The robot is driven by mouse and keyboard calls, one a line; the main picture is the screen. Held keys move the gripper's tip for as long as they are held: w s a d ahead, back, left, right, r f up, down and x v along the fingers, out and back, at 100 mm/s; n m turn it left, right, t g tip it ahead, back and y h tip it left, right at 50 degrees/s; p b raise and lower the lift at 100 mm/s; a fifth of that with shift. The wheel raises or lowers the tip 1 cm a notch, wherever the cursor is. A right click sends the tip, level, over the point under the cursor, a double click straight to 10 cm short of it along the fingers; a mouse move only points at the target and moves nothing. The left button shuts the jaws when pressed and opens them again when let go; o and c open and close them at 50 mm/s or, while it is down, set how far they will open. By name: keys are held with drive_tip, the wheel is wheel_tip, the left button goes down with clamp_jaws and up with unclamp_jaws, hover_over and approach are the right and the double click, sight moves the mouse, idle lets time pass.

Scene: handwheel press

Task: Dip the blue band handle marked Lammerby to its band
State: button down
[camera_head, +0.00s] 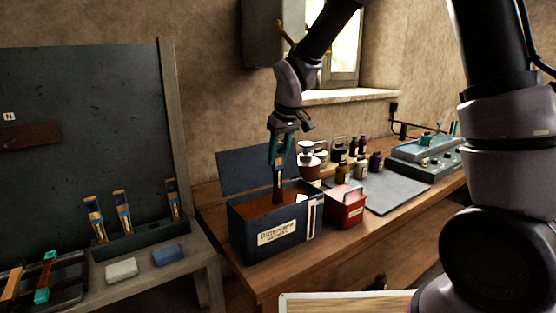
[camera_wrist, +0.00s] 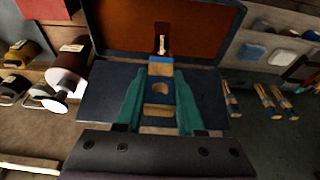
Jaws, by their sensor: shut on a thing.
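My gripper (camera_head: 281,158) is shut on a blue band handle (camera_head: 278,171), which hangs upright below the jaws. In the wrist view the green fingers of my gripper (camera_wrist: 160,95) clasp its wooden body, and its blue band (camera_wrist: 160,61) shows beyond them. Any name on the handle is not legible. The handle is over the open dark blue tank (camera_head: 285,249), whose reddish-brown contents (camera_head: 253,216) also fill the top of the wrist view (camera_wrist: 120,30). The handle's lower end looks dark in the head view; I cannot tell how deep it sits.
A rack (camera_head: 145,238) at left holds several more blue band handles (camera_head: 122,211). A red box (camera_head: 345,207) stands close to the tank's right. Jars (camera_head: 342,173) stand behind it, and a grey mat (camera_head: 398,193) lies clear at right. The tank's lid (camera_head: 243,170) stands open behind.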

drive_tip(key=shift+r, duration=1.2)
idle(4.2)
drive_tip(key=shift+r, duration=2)
